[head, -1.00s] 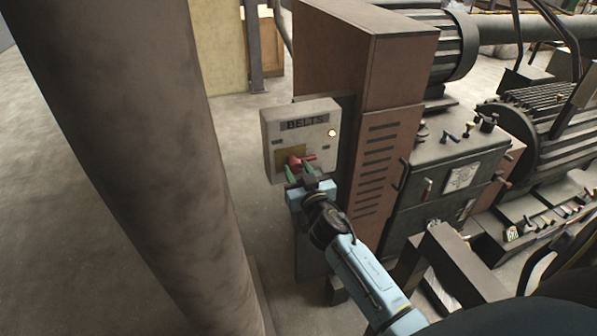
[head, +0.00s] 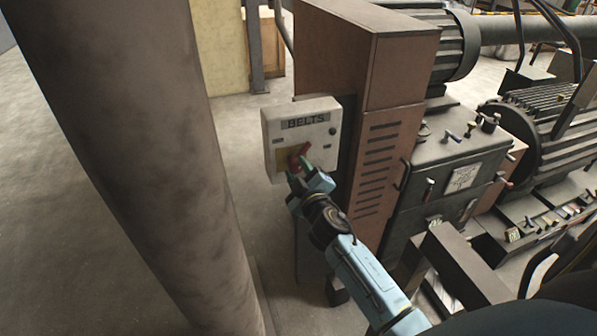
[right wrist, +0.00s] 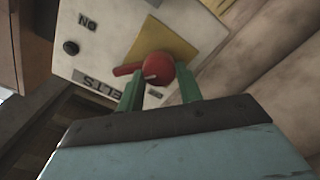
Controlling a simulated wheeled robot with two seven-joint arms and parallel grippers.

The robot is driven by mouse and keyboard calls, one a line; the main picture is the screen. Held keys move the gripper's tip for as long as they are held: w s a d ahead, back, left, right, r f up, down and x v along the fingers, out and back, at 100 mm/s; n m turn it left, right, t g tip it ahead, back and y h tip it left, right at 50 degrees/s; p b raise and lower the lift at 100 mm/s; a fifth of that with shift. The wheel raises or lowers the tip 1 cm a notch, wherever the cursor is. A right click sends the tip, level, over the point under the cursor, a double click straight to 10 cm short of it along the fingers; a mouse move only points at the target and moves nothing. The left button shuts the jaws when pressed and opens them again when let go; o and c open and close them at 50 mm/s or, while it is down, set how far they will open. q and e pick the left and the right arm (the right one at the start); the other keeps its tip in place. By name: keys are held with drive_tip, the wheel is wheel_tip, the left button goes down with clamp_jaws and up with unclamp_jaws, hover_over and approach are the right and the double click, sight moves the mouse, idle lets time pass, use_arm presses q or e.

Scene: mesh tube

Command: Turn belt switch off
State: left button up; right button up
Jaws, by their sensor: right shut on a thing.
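The belt switch box (head: 318,108), pale and labelled BELTS, is mounted at the side of the brown cabinet. Its red rotary switch (head: 300,152) sits on a yellow plate and its handle slants up to the right. The indicator lamp (head: 332,131) is dark. My right gripper (head: 298,172) is at the switch from below, its green fingers around the red part. In the right wrist view the red switch (right wrist: 158,67) shows between the tips of the right gripper (right wrist: 158,90), and a dark round lamp (right wrist: 71,47) is near the ON label. My left gripper is not in view.
A thick round column (head: 140,150) stands close on the left. The brown cabinet (head: 335,50) rises right behind the box, with dark machinery (head: 455,180) to its right. Bare floor (head: 235,150) lies between column and box.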

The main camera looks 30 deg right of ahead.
drive_tip(key=n, duration=0.4)
drive_tip(key=shift+f+n, duration=0.1)
drive_tip(key=shift+n, duration=0.2)
drive_tip(key=shift+f+n, duration=0.1)
drive_tip(key=shift+n, duration=1.8)
drive_tip(key=o, duration=1)
drive_tip(key=shift+s, duration=0.1)
drive_tip(key=b+v, duration=0.1)
drive_tip(key=v, duration=1.2)
drive_tip(key=shift+s+b, duration=0.15)
drive_tip(key=shift+b, duration=0.2)
